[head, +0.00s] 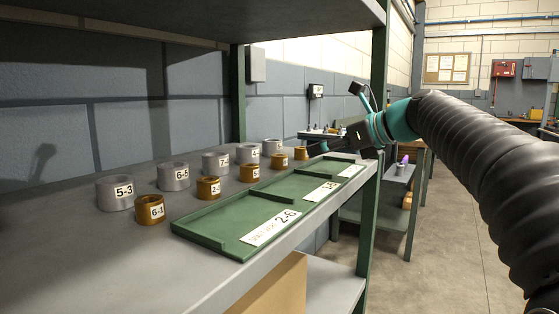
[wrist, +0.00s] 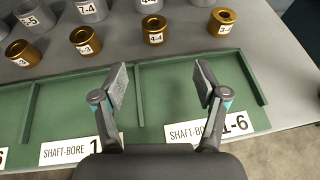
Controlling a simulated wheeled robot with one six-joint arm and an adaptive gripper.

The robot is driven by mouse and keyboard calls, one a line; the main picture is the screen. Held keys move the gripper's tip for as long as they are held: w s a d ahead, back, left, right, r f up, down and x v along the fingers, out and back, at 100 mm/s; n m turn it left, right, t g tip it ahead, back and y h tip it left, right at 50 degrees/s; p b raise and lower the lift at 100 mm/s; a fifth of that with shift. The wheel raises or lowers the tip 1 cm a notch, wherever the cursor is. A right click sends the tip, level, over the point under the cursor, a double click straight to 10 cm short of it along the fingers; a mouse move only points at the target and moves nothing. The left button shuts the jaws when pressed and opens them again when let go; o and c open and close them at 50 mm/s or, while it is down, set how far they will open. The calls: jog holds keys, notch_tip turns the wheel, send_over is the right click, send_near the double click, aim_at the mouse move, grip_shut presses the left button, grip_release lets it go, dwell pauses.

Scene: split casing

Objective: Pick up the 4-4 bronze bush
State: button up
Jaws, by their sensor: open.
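The bronze bush (wrist: 153,27) whose label appears to read 4-4 stands upright on the grey shelf, at the top middle of the wrist view. It is a short, gold-brown ring with a dark bore. My gripper (wrist: 162,82) is open and empty, with its two fingers apart over the green tray (wrist: 180,95). The bush lies beyond the fingertips, apart from them and roughly in line with the gap. In the head view my gripper (head: 322,147) is at the far end of the shelf; the labels on the far bushes are too small to read there.
Other bronze bushes (wrist: 85,40) (wrist: 222,21) stand on both sides in the same row. Grey bushes (wrist: 90,8) stand behind them. The tray has low dividers and shaft-bore labels (wrist: 206,129). A green post (head: 375,150) and an upper shelf (head: 200,18) bound the space.

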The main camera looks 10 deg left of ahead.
aim_at(286, 157)
jog(key=x, duration=0.8)
jog(key=shift+s+a+r, duration=0.15)
jog(key=shift+s+a, duration=0.05)
jog(key=shift+a, duration=0.05)
jog(key=shift+a+r+x, duration=0.1)
jog(key=shift+r+x, duration=0.05)
jog(key=shift+x, duration=1.25)
jog(key=shift+a+r+x, duration=0.1)
jog(key=shift+r+x, duration=0.1)
jog(key=shift+x, duration=1.15)
jog(key=shift+s, duration=0.1)
grip_shut()
